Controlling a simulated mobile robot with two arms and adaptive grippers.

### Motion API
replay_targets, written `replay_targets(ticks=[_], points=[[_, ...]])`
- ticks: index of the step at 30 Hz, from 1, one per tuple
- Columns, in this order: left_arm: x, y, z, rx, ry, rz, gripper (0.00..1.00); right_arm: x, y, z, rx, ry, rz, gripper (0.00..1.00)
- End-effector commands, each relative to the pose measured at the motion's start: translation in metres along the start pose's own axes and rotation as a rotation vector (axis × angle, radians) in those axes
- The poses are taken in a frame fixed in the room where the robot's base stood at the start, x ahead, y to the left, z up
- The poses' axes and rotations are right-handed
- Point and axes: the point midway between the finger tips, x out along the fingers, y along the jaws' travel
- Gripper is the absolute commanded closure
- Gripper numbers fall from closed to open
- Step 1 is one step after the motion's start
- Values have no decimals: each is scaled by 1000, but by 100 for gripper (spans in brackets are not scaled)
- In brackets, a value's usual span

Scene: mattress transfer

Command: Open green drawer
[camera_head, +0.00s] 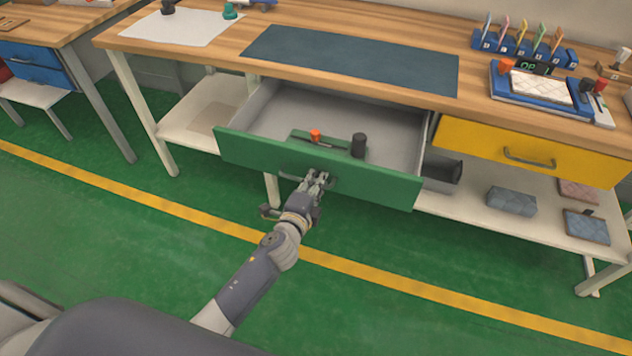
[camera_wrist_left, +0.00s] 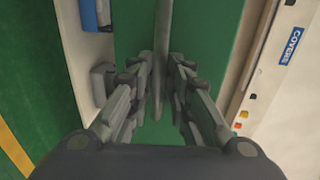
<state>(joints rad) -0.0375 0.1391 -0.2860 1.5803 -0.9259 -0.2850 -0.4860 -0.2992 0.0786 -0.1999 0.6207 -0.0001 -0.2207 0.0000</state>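The green drawer (camera_head: 380,183) is pulled out from under the workbench, and its grey inside shows in the head view. Its green front fills the middle of the left wrist view (camera_wrist_left: 215,50). My left gripper (camera_head: 318,178) is at the middle of the drawer front. In the left wrist view its fingers (camera_wrist_left: 164,65) lie on both sides of the grey handle bar (camera_wrist_left: 165,20), close against it. In the head view the gripper hides most of the handle. My right gripper is not in view.
Inside the drawer are a dark cylinder (camera_head: 359,145) and a green holder with an orange-topped item (camera_head: 315,136). A closed yellow drawer (camera_head: 470,142) is to the right. A lower shelf (camera_head: 470,206) holds boxes. The green floor before the bench is clear.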

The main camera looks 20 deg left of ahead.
Motion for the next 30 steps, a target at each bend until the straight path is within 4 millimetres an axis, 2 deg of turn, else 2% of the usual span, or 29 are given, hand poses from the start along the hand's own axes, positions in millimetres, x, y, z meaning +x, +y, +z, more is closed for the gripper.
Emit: replay_targets(ticks=[6, 10, 24, 30], points=[[-1, 1, 0, 0, 1, 1, 82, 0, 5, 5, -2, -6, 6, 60], [-11, 1, 0, 0, 1, 1, 82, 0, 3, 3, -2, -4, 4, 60], [-92, 2, 0, 0, 0, 3, 82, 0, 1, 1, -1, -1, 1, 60], [-113, 1, 0, 0, 0, 2, 82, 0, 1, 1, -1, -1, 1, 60]])
